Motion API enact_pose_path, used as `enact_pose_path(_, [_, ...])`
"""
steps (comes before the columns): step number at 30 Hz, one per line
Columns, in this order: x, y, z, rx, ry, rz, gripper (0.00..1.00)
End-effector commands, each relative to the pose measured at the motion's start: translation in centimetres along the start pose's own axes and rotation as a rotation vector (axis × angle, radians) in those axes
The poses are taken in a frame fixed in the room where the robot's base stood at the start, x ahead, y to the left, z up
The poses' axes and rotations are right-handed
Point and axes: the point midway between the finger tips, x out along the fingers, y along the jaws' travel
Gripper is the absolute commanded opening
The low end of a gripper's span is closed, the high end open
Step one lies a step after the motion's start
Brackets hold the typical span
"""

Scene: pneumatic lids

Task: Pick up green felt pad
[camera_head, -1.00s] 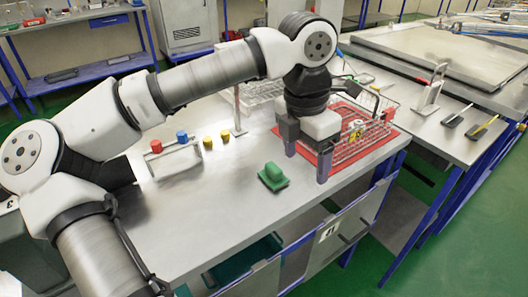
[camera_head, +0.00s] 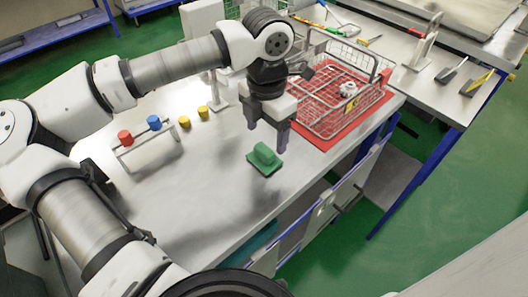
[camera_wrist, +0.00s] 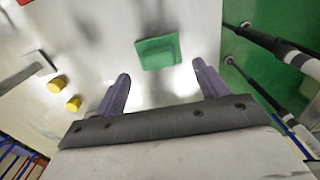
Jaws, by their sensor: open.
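The green felt pad (camera_head: 265,159) lies on the metal bench top near its front edge, with a raised green grip on its upper side. It also shows in the wrist view (camera_wrist: 158,52), beyond and between my fingertips. My gripper (camera_head: 268,127) points down and is above the bench, close to the pad. Its two purple fingers (camera_wrist: 163,80) are spread apart with nothing between them.
A wire basket (camera_head: 345,85) holding a small white part stands on a red mat (camera_head: 325,142) to the right. Two yellow pieces (camera_head: 203,112) and a small rack (camera_head: 143,150) with a red and a blue knob (camera_head: 154,122) stand to the left. The bench around the pad is clear.

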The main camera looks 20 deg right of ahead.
Motion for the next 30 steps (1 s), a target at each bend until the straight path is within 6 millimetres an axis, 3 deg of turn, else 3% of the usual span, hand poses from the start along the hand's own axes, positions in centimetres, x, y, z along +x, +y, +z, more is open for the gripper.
enact_pose_path(7, [1.7,0.0,-0.1,0.001,0.0,-0.003,0.73])
enact_pose_path(15, [5.5,0.2,-0.3,0.001,-0.001,-0.003,0.73])
enact_pose_path(24, [6.2,0.2,-0.3,0.001,-0.002,0.001,0.73])
enact_pose_path(30, [6.1,0.2,-0.3,0.001,-0.001,0.001,0.47])
